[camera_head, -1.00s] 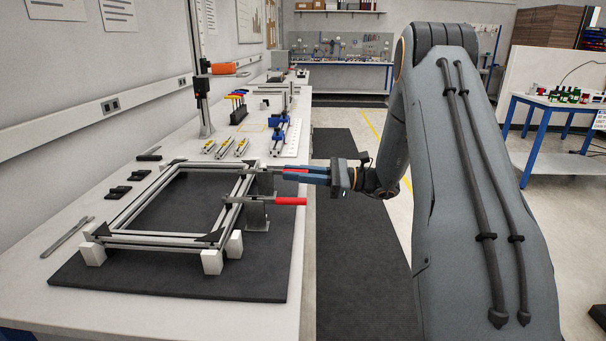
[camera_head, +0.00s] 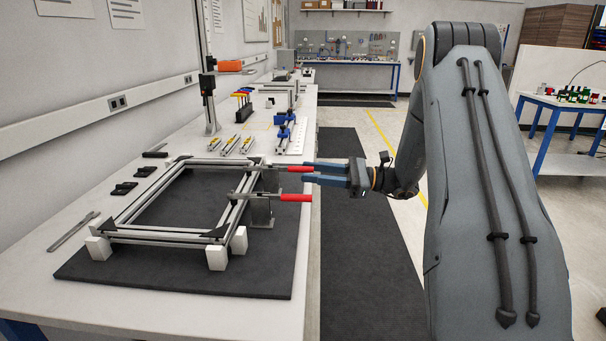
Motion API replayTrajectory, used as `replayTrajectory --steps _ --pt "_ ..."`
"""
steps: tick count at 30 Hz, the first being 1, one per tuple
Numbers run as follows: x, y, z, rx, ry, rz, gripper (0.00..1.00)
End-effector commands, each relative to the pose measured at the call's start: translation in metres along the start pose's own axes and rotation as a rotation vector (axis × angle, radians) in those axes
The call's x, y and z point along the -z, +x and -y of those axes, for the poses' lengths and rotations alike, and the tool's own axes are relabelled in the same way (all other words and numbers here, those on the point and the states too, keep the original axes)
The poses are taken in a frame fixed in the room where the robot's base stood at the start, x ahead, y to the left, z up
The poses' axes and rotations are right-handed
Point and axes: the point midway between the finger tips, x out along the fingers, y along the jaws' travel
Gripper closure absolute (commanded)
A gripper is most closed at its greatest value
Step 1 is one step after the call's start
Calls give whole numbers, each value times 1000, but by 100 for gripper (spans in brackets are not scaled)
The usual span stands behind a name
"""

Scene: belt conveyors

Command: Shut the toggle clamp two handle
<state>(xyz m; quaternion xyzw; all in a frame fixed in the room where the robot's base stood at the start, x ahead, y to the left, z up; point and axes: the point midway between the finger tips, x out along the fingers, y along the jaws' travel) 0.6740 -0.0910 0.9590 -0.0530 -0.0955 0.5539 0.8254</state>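Two toggle clamps stand at the right side of the aluminium frame (camera_head: 124,238). The near clamp has a red handle (camera_head: 296,198) that lies level and points right. The far clamp also has a red handle (camera_head: 295,168), level and pointing right. I cannot tell which of them is clamp two. My gripper (camera_head: 308,172) has its blue fingers spread apart and pointing left. It is at the tip of the far red handle, with no clear grip on it. Whether a finger touches the handle cannot be told.
The frame rests on white blocks on a dark mat (camera_head: 170,277) on the long white bench (camera_head: 30,290). Small black parts (camera_head: 124,188) and a flat metal tool (camera_head: 72,232) lie left of it. Blue-and-silver fixtures stand behind. The floor right of the bench is clear.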

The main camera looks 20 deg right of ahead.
Motion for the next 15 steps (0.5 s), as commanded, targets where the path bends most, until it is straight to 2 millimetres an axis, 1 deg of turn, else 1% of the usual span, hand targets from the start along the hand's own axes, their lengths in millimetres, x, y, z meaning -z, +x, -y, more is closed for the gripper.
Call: replayTrajectory --steps 1,6,10,15 --pt "1 -10 0 3 -1 0 67" --pt "1 -32 -1 0 1 1 67" --pt "1 -39 -3 -4 2 1 67" --pt "0 -41 -3 -5 2 2 67"
